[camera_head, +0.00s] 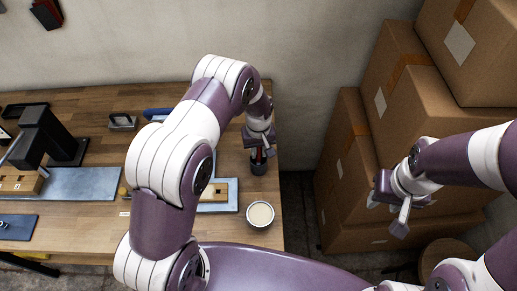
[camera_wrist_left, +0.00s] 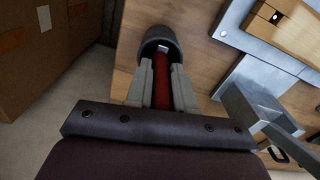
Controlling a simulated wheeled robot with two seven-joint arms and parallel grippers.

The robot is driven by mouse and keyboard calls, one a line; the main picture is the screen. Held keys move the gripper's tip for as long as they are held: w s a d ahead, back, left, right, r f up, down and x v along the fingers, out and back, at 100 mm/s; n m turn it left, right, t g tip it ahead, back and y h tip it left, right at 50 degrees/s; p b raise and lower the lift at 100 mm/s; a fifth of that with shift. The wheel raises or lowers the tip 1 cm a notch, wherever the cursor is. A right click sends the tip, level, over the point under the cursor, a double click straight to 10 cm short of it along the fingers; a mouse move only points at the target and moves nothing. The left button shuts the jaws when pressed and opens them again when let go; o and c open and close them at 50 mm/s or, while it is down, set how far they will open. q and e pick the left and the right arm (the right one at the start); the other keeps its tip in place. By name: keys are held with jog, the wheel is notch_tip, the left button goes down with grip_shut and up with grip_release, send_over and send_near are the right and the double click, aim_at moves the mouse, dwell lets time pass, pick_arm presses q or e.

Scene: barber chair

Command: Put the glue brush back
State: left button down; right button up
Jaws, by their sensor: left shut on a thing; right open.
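The glue brush has a red handle (camera_wrist_left: 161,80) and a pale metal part at its far end. My left gripper (camera_wrist_left: 162,88) is shut on the handle, with a finger on each side. The brush's far end is at the mouth of a dark round cup (camera_wrist_left: 158,36) and seems to be inside it; its tip is hidden. In the head view the cup (camera_head: 258,168) stands near the table's right edge, just below my left gripper (camera_head: 259,148). My right gripper (camera_head: 398,206) is open and empty, off the table at the right.
A bowl of cream-coloured glue (camera_head: 260,214) stands at the table's front right corner. A metal plate with a wooden block (camera_head: 222,190) lies left of the cup. A black press (camera_head: 48,140) stands at the left. Cardboard boxes (camera_head: 347,190) are stacked right of the table.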

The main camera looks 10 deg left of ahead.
pick_arm(q)
jog(key=c, duration=1)
grip_release()
jog(key=shift+f, duration=0.1)
jog(key=shift+r, duration=0.3)
notch_tip(320, 180, up, 12)
jog(key=b, duration=0.3)
jog(key=shift+f+b, duration=0.2)
jog(key=shift+b, duration=0.15)
jog(key=s+a+r+m, duration=0.1)
jog(key=s, duration=0.5)
jog(key=s+a+r+m+t, duration=0.1)
jog(key=s+a+r+m, duration=0.1)
jog(key=s, duration=0.4)
jog(key=s+a+r+m, duration=0.1)
jog(key=s+r+m, duration=0.1)
jog(key=s, duration=0.5)
jog(key=shift+a, duration=0.15)
